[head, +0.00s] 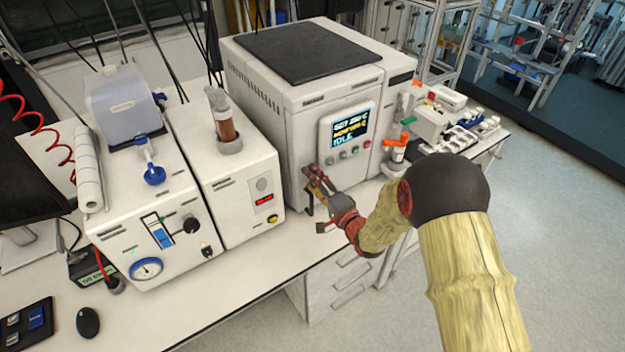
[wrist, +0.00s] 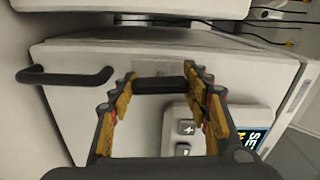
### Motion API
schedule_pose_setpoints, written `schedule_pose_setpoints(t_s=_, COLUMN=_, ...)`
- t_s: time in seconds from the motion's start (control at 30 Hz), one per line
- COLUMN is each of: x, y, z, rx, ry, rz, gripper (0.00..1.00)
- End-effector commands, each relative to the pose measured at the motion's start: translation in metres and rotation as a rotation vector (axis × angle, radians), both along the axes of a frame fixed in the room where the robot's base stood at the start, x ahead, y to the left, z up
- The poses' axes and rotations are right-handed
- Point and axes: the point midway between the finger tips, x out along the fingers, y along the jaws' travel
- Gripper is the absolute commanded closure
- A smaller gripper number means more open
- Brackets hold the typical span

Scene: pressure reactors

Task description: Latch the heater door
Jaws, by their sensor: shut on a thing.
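The heater is the large white box with a lit display (head: 348,128). My gripper (head: 318,180) is at the lower left of its front. In the wrist view, the fingers of my gripper (wrist: 160,82) are closed on the two ends of a short black latch bar (wrist: 160,84) in front of a small pale plate. The white heater door (wrist: 85,110) fills much of this view. A black bar handle (wrist: 68,77) is on it to the left, apart from the fingers. I cannot tell whether the latch is engaged. In the head view the fingers hide the latch.
A white unit with a brown cylinder (head: 227,128) on top stands close to the heater's left. A bottle with an orange cap (head: 397,150) and white racks (head: 465,135) are to the right. The front strip of the bench (head: 255,275) is clear.

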Motion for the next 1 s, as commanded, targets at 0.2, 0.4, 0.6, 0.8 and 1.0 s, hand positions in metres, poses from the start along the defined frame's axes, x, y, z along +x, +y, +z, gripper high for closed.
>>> schedule_pose_setpoints(t_s=0.2, x=0.0003, y=-0.0006, z=-0.0001, rx=0.066, ry=0.045, rz=-0.002, gripper=0.78)
schedule_pose_setpoints(t_s=0.4, x=0.0003, y=-0.0008, z=-0.0002, rx=0.09, ry=0.062, rz=-0.002, gripper=0.78)
schedule_pose_setpoints(t_s=0.6, x=0.0003, y=-0.0008, z=-0.0004, rx=0.093, ry=0.064, rz=-0.002, gripper=0.78)
schedule_pose_setpoints(t_s=0.8, x=0.0002, y=-0.0009, z=-0.0006, rx=0.093, ry=0.064, rz=-0.002, gripper=0.52)
schedule_pose_setpoints(t_s=1.0, x=0.0001, y=-0.0005, z=-0.0006, rx=0.092, ry=0.063, rz=-0.001, gripper=0.41)
